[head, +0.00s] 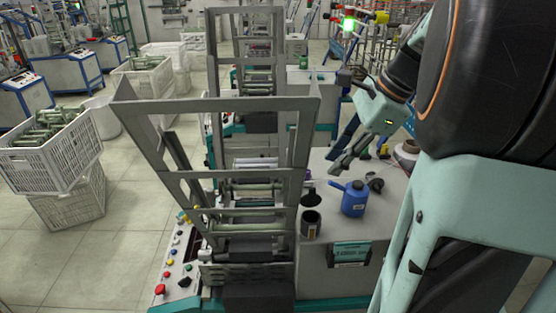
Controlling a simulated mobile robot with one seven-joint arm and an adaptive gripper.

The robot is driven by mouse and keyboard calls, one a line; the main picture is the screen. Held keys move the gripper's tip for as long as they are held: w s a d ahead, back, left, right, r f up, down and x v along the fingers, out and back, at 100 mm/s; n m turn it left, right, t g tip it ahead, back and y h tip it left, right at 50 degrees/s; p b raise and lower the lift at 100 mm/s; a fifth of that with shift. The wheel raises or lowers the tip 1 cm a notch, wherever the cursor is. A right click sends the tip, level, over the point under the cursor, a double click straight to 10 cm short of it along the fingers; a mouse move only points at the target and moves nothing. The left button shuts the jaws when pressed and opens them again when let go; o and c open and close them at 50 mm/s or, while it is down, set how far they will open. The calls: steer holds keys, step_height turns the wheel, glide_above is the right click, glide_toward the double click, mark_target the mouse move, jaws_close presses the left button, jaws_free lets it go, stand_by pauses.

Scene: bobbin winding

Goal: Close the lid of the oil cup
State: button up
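A dark cylindrical cup (309,225), which looks like the oil cup, stands on the grey machine top just right of the machine's frame. A dark round piece (311,200) shows directly behind it; it may be the cup's lid standing open, but I cannot tell whether it is joined to the cup. My gripper (339,164) reaches in from the upper right, above and behind the cup, with its dark fingers pointing down and left. It is apart from the cup, and I see nothing held. The fingers overlap in this view, so their opening is unclear.
A blue can (354,200) with a spout stands right of the cup, beside a small dark item (375,183). A white-and-brown spool (407,154) lies further right. The tall grey metal frame (220,105) rises close on the left. A control panel (182,250) is at lower left.

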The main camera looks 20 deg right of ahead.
mark_target(314, 188)
steer(key=x, duration=1)
steer(key=shift+s, duration=0.1)
jaws_close()
